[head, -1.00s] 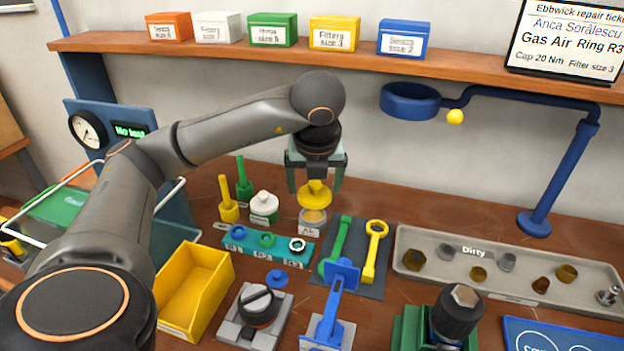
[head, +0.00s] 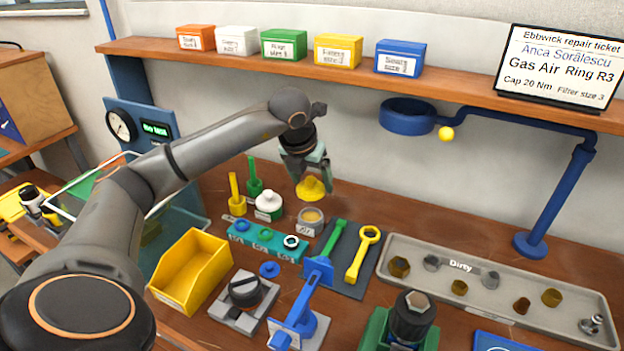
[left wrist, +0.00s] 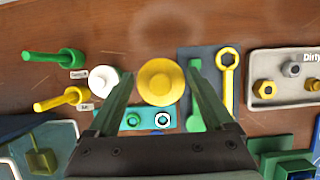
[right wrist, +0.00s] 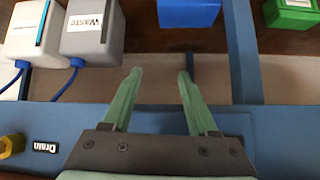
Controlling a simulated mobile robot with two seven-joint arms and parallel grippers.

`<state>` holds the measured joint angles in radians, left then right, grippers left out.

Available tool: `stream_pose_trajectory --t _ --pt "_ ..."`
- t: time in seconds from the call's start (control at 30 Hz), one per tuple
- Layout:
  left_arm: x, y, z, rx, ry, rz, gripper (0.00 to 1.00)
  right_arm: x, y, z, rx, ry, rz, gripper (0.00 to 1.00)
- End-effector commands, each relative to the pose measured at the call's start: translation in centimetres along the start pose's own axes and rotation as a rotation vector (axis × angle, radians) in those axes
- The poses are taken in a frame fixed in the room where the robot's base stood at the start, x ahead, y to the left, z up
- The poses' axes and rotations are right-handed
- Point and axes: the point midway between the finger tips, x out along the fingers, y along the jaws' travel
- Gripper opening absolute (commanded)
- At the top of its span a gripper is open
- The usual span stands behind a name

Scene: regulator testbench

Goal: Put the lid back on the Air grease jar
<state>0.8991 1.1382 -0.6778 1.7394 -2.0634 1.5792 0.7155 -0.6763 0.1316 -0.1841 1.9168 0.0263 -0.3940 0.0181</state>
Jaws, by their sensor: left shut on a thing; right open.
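The yellow lid (head: 311,188) is held by my left gripper (head: 308,178), up above the bench. It also shows between the fingers in the left wrist view (left wrist: 160,83). The open grease jar (head: 311,217), with an amber filling and a small label too blurred to read, stands on the bench just below the lid, apart from it. In the left wrist view the lid hides the jar. My right gripper (right wrist: 160,75) is open and empty, away from the jars.
Green (head: 254,178) and yellow (head: 236,195) handled tools stand left of the jars. A teal ring holder (head: 262,243), a mat with wrenches (head: 376,275) and the Dirty tray (head: 440,250) lie in front and right. The shelf (head: 350,72) runs behind, above.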

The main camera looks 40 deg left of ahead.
Motion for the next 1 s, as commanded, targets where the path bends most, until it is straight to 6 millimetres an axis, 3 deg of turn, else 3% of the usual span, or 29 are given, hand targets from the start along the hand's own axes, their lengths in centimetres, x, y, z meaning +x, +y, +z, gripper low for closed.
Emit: stream_pose_trajectory --t 0.27,0.8,1.0 --pt "1.2 0.0 -0.4 0.003 0.0 -0.002 0.33 0.7 0.1 0.9 0.0 -0.003 0.0 0.59" --pt "5.6 0.0 -2.3 0.001 0.0 -0.002 0.33 3.1 -0.1 4.0 0.001 -0.021 -0.007 0.59" --pt "6.0 0.0 -2.4 0.001 -0.001 -0.002 0.33 3.2 -0.4 3.5 0.0 -0.014 -0.015 0.59"
